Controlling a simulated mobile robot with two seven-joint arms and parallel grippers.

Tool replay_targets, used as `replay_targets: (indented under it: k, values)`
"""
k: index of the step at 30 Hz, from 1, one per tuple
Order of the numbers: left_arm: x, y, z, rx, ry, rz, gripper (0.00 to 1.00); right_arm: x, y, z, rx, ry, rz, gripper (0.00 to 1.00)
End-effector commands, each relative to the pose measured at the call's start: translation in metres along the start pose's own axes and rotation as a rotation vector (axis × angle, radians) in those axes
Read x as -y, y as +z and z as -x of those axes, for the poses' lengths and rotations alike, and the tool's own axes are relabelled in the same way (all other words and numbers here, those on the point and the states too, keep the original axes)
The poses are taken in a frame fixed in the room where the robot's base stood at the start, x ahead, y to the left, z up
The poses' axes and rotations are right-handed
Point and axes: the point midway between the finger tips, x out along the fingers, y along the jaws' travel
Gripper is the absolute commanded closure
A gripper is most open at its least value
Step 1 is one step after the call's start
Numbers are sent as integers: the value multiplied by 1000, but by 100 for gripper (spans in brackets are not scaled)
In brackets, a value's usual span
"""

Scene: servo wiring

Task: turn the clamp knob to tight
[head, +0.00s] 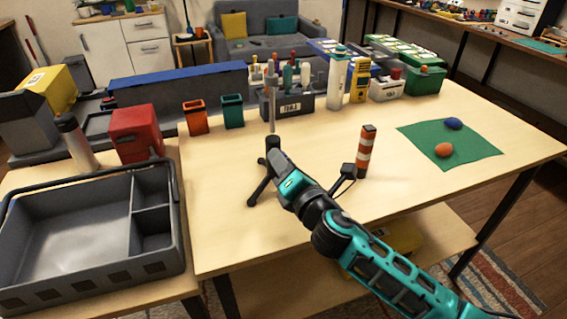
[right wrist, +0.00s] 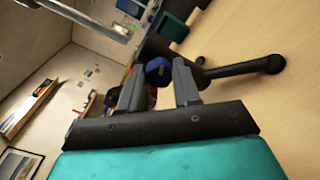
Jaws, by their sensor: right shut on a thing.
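A dark stand with spread legs (head: 258,190) is on the table in the head view, and one leg (right wrist: 240,69) shows in the right wrist view. A blue knob (right wrist: 158,70) shows between the fingers of my right gripper (right wrist: 159,82) in the right wrist view. My right gripper (head: 274,160) is shut on the knob, beside the stand. In the head view the gripper hides the knob, and I cannot read its turn. My left gripper is not in view.
A grey tray (head: 90,269) is at the left. Cups, bottles and boxes line the back. A green mat (head: 475,150) holds a blue and an orange ball. The table's front left is clear.

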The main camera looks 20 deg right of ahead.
Motion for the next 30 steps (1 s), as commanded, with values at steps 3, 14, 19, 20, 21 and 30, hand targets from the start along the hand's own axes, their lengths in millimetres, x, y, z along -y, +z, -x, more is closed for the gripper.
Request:
replay_targets:
  k: [3,14,19,20,21,30]
  values:
    - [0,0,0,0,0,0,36,0,0,0,1,0,-101,99]
    - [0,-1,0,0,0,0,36,0,0,0,1,0,-317,99]
    - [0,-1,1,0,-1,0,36,-1,0,0,0,2,-365,99]
    - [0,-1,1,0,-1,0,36,-1,0,0,0,2,-371,99]
    - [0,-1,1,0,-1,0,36,-1,0,0,0,2,-377,99]
    - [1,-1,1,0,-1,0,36,-1,0,0,0,2,-389,99]
